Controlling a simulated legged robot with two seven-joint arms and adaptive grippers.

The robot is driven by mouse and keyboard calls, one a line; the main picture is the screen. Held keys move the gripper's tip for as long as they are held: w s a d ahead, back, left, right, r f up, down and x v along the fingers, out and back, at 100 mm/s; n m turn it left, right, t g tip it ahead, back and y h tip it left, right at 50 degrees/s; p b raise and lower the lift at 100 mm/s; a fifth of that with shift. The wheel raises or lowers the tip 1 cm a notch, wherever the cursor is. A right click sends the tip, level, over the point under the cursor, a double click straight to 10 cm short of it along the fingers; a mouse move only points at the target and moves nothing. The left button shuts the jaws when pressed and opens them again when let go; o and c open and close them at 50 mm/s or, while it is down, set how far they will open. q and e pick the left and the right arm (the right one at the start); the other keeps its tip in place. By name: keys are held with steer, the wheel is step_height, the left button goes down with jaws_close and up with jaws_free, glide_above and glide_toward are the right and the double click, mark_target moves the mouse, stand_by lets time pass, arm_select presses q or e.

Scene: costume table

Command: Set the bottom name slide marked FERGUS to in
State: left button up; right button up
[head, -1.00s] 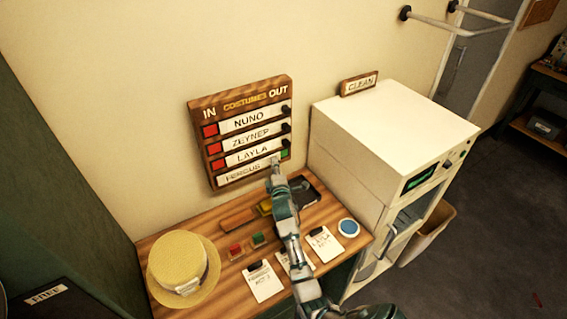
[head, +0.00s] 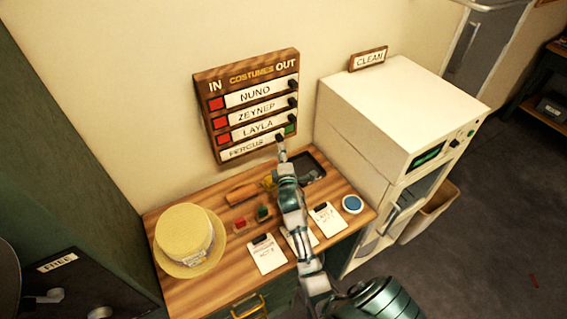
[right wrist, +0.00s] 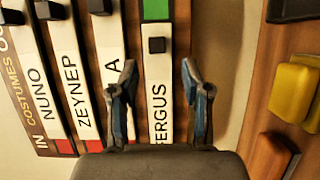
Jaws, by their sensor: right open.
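The wooden IN/OUT board (head: 247,56) hangs on the wall. Its bottom slide marked FERGUS (head: 245,148) sits towards the IN side, with green bared at its OUT end and no red seen at its IN end. The FERGUS slide also shows in the right wrist view (right wrist: 158,120), with its black knob (right wrist: 157,45). The NUNO, ZEYNEP and LAYLA slides show red at IN. My right gripper (head: 283,152) is open just below the knob. In the right wrist view its fingertips (right wrist: 159,72) flank the slide, apart from the knob. My left gripper is not in view.
Below the board, a wooden table (head: 205,287) holds a straw hat (head: 184,235), a dark tray (head: 309,170), small coloured blocks, note cards and a blue round item (head: 352,204). A white cabinet (head: 400,105) with a CLEAN sign (head: 369,59) stands close on the right.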

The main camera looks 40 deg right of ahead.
steer(key=v, duration=0.6)
steer(key=shift+d, duration=0.1)
stand_by(0.3)
